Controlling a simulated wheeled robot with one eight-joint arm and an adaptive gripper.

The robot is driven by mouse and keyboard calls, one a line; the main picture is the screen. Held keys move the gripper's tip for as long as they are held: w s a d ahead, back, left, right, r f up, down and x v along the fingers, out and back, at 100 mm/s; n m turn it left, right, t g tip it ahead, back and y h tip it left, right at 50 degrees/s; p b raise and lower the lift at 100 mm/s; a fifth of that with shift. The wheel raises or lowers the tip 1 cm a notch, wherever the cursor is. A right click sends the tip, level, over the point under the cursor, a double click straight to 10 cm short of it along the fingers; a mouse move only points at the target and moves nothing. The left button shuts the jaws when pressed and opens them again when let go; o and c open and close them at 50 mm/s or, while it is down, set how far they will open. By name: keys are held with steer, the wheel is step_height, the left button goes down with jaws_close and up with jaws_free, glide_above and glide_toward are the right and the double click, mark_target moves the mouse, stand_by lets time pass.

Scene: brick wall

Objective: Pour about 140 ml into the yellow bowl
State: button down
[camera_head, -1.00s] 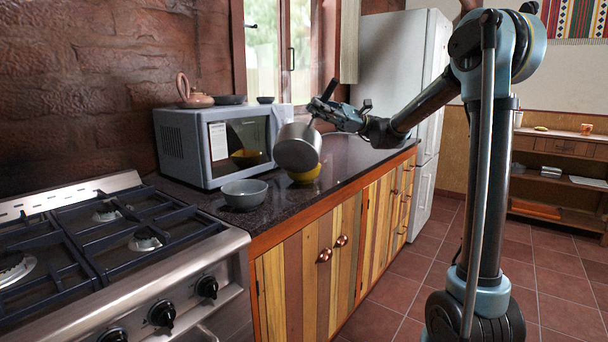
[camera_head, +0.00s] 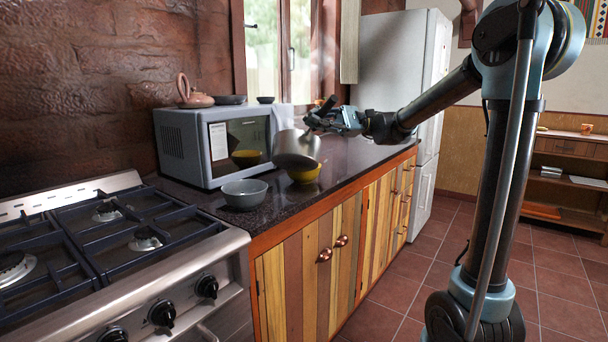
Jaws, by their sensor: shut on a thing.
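The yellow bowl (camera_head: 306,175) stands on the dark countertop, in front of the microwave's right end. A silver metal vessel (camera_head: 296,147) is held just above it, tilted, and covers the bowl's back and left part. My gripper (camera_head: 322,116) is shut on the vessel at its upper right side. The vessel's inside, any liquid in it and the bowl's contents cannot be seen. A grey bowl (camera_head: 245,193) stands on the counter to the left of the yellow bowl.
The microwave (camera_head: 178,150) stands behind the bowls, with a teapot (camera_head: 192,92) and small dark dishes on top. A stove (camera_head: 105,240) is at the left. The counter (camera_head: 360,160) is clear to the right. A fridge (camera_head: 385,75) stands at the far end.

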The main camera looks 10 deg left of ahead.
steer(key=shift+n+t+h, duration=0.3)
steer(key=shift+n, duration=0.4)
steer(key=shift+s+d+f, duration=0.2)
steer(key=shift+s+f, duration=1.35)
steer(key=shift+s, duration=0.05)
